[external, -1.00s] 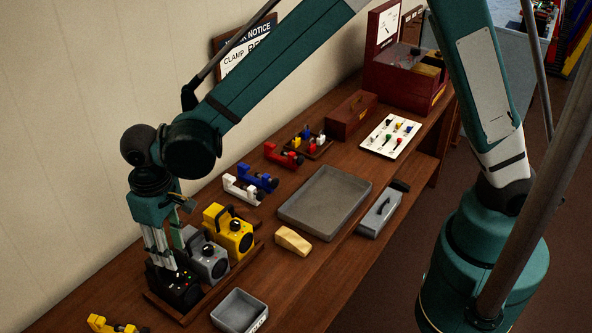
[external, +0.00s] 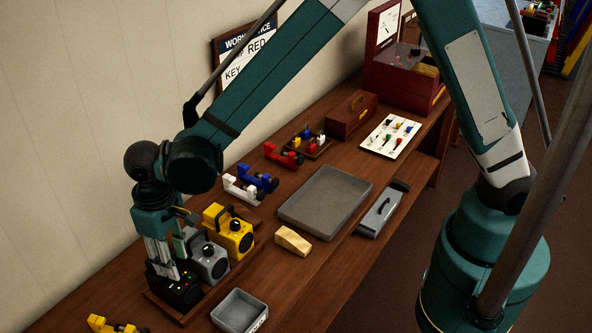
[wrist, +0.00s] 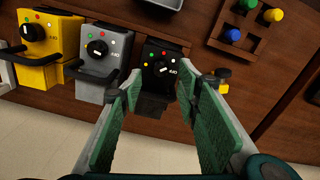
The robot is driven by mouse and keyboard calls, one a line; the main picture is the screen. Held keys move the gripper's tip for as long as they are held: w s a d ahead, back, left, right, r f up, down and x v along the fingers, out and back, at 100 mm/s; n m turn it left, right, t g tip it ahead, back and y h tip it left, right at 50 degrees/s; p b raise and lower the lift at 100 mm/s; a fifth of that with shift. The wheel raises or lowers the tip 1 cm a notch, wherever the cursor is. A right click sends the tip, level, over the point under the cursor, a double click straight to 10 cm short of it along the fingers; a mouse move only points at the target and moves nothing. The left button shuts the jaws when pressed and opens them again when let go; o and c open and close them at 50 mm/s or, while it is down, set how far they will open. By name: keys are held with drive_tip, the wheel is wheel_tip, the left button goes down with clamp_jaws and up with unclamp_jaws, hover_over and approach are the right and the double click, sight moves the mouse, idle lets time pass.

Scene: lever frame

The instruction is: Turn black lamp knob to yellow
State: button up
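The black lamp (wrist: 152,101) stands at the end of a row of three lamps. In the wrist view its round knob (wrist: 161,70) has a white pointer mark and small coloured dots around it, including red, green and yellow. The pointer seems angled to the right; which dot it meets is too small to tell. My gripper (wrist: 160,90) is open, its green-padded fingers on either side of the black lamp, with nothing between the pads. In the external view the black lamp (external: 184,294) is partly hidden by my gripper (external: 172,272) above it.
A grey lamp (external: 210,262) and a yellow lamp (external: 236,240) stand close beside the black one. A small grey tray (external: 240,312) lies in front. A yellow clamp (wrist: 222,74) is near the right finger in the wrist view. A large grey tray (external: 325,202) lies farther along.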

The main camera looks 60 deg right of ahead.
drive_tip(key=shift+f, duration=2.15)
drive_tip(key=c, duration=0.9)
